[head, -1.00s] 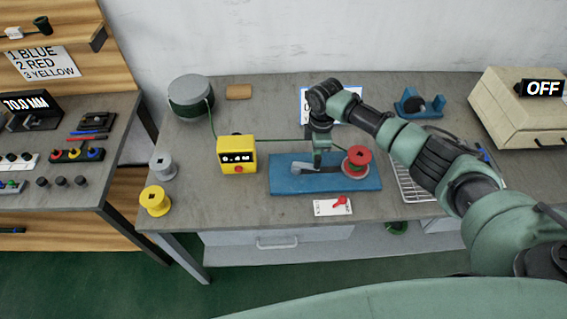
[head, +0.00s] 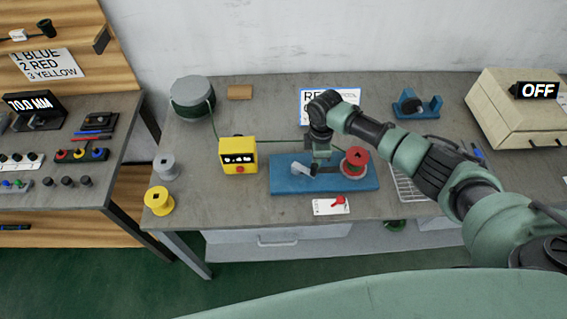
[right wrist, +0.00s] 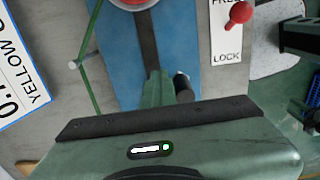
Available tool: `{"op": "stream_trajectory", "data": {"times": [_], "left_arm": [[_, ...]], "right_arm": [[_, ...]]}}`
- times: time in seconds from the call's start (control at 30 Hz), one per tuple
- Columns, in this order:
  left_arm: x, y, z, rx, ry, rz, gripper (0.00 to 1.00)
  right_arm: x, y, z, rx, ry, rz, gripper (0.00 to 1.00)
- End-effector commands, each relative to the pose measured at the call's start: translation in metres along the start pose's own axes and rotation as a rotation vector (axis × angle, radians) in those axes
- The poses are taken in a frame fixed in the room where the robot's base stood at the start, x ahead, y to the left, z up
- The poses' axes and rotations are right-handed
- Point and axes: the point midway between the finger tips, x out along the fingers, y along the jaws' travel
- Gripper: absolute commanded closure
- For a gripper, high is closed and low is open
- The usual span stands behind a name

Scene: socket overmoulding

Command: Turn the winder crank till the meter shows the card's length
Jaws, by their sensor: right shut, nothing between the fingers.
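The winder has a blue base (head: 358,185) with a red spool (head: 356,158) at its right. Its grey crank (head: 303,169) points left in the head view. In the right wrist view the crank's dark arm (right wrist: 147,38) runs down from the spool to a dark handle (right wrist: 184,90). My right gripper (head: 319,165) is shut and empty, low over the crank; its green fingers (right wrist: 158,90) are beside the handle. Contact is unclear. The yellow meter (head: 238,156) shows small digits, too blurred to read surely. My left gripper is out of view.
Green wire runs from a drum (head: 192,104) through the meter to the winder. A FREE/LOCK plate (head: 322,209) with a red lever (right wrist: 240,13) lies in front. Yellow (head: 159,201) and grey (head: 165,166) spools stand left. A beige box (head: 515,115) stands right.

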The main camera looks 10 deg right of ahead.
Motion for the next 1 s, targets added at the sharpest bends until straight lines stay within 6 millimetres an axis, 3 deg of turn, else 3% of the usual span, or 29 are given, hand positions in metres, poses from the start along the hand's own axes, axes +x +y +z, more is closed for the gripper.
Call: {"op": "stream_trajectory", "data": {"times": [0.1,0.43,0.73,1.0], "left_arm": [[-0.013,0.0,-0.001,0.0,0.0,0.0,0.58],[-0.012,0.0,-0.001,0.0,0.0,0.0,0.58],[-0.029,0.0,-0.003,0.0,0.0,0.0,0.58],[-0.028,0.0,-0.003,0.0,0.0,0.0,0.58]], "right_arm": [[-0.003,-0.009,-0.001,-0.001,-0.002,-0.003,1.0],[0.0,-0.011,-0.002,0.0,-0.001,-0.001,1.0],[-0.003,-0.025,-0.01,-0.002,-0.001,-0.004,1.0],[0.0,-0.027,-0.011,0.0,-0.001,-0.002,1.0]]}}
